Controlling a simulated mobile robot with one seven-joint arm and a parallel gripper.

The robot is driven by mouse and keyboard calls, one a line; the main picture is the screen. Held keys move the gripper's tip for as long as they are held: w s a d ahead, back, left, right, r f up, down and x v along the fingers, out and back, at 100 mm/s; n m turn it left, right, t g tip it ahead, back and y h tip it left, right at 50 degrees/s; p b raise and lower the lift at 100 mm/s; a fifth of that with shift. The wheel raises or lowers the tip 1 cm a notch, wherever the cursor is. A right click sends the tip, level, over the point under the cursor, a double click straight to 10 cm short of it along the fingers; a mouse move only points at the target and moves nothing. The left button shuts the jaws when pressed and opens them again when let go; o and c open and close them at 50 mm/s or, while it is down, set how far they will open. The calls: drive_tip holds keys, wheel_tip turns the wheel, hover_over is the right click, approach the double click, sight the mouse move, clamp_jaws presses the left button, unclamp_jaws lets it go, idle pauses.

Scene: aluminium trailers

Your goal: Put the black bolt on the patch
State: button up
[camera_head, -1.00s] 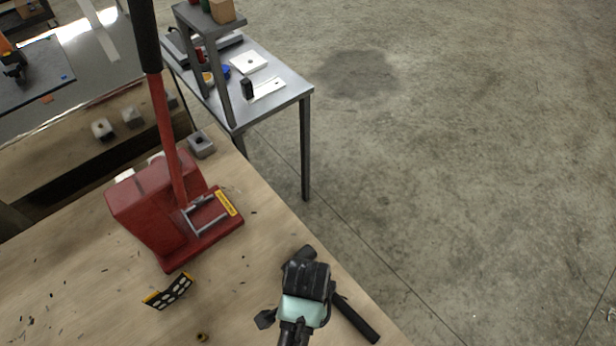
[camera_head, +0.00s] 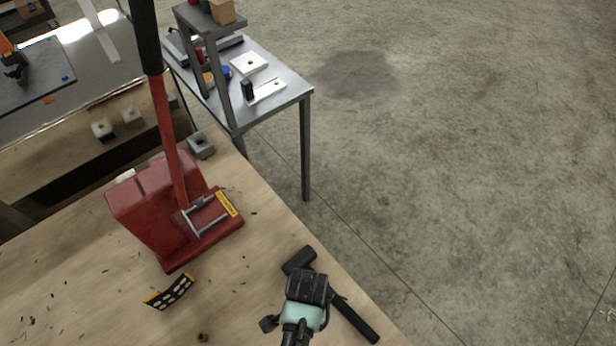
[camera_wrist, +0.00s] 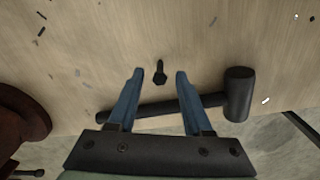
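The black bolt (camera_wrist: 160,73) lies on the wooden tabletop in the wrist view, its head toward the lower end. In the wrist view my gripper (camera_wrist: 159,72) is open, its two blue fingers apart on either side of the bolt in the picture. I cannot tell how far the tips are above the wood. In the head view my gripper (camera_head: 307,285) hides the bolt. A curved black piece with yellow edges and pale spots (camera_head: 169,291), possibly the patch, lies left of my gripper in the head view.
A black mallet (camera_head: 357,322) lies beside my gripper; its head shows in the wrist view (camera_wrist: 238,93). A red jack-like tool (camera_head: 160,215) with a tall lever stands further left. The wood between is mostly clear.

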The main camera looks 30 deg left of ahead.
wheel_tip(320, 180, up, 12)
drive_tip(key=w+r+n+t+y, duration=0.2)
drive_tip(key=w+r+t, duration=0.6)
drive_tip(key=w+r, duration=0.9)
drive_tip(key=w+d+r+n+t, duration=0.1)
drive_tip(key=w+r+t, duration=0.2)
drive_tip(key=r, duration=0.4)
drive_tip(key=w+d+r+n+t, duration=0.1)
drive_tip(key=w+r+t, duration=0.2)
drive_tip(key=r, duration=0.5)
drive_tip(key=s+d+r+n+t, duration=0.1)
drive_tip(key=d+r+t, duration=0.15)
drive_tip(key=r, duration=0.55)
drive_tip(key=d+r+t, duration=0.1)
drive_tip(key=r+t, duration=0.3)
drive_tip(key=r, duration=0.5)
drive_tip(key=s+d+r+n+t+h, duration=0.1)
drive_tip(key=s+d+r+t, duration=0.1)
drive_tip(key=s+r, duration=0.3)
drive_tip(key=s+d+r+n+t+h, duration=0.1)
drive_tip(key=s+r+t, duration=0.4)
drive_tip(key=r, duration=0.7)
drive_tip(key=shift+s+d+r+b, duration=0.35)
drive_tip(key=shift+s+d, duration=0.25)
drive_tip(key=shift+d, duration=0.05)
